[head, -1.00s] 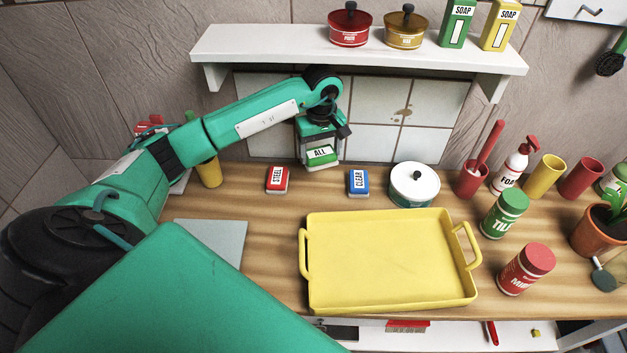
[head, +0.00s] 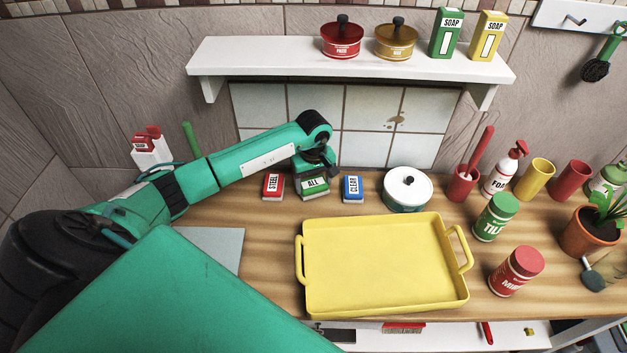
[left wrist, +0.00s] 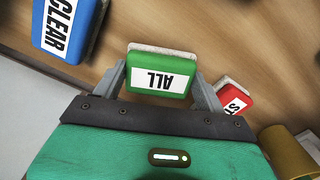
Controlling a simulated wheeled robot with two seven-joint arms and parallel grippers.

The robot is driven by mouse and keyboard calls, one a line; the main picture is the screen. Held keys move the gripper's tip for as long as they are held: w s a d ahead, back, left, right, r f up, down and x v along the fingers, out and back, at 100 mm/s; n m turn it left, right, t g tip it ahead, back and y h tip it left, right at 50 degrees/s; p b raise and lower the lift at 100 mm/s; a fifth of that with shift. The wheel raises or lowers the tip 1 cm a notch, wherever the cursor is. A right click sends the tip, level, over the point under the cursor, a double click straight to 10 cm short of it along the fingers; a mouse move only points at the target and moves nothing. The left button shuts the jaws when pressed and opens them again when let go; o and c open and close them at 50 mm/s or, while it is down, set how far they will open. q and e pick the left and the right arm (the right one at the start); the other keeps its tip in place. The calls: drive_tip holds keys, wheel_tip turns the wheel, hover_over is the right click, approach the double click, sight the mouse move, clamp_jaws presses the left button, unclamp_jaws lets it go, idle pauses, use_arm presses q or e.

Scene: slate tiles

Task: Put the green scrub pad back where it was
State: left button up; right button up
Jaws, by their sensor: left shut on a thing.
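In the left wrist view, the green pad (left wrist: 162,72) sits between the two grey fingers (left wrist: 163,85), label up. The blue pad (left wrist: 68,28) and the red pad (left wrist: 232,97) are on either side, apart from it. I cannot tell whether the pad touches the counter. My right gripper is not in view.
A white lidded pot (head: 407,190) stands right of the blue pad. A yellow tray (head: 385,265) fills the middle front of the counter. A white shelf (head: 350,62) with pots and soap boxes overhangs the back. A grey mat (head: 217,247) lies left of the tray.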

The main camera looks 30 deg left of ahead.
sight(314, 184)
use_arm(q)
drive_tip(key=shift+f, duration=0.15)
drive_tip(key=o, duration=0.9)
drive_tip(key=shift+o, duration=0.3)
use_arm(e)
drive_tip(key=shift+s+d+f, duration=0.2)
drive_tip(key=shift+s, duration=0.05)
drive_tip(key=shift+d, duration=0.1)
use_arm(q)
drive_tip(key=shift+r, duration=0.35)
wheel_tip(314, 184, up, 6)
drive_tip(key=shift+r+b, duration=0.2)
drive_tip(key=shift+b, duration=0.7)
drive_tip(key=shift+r, duration=0.35)
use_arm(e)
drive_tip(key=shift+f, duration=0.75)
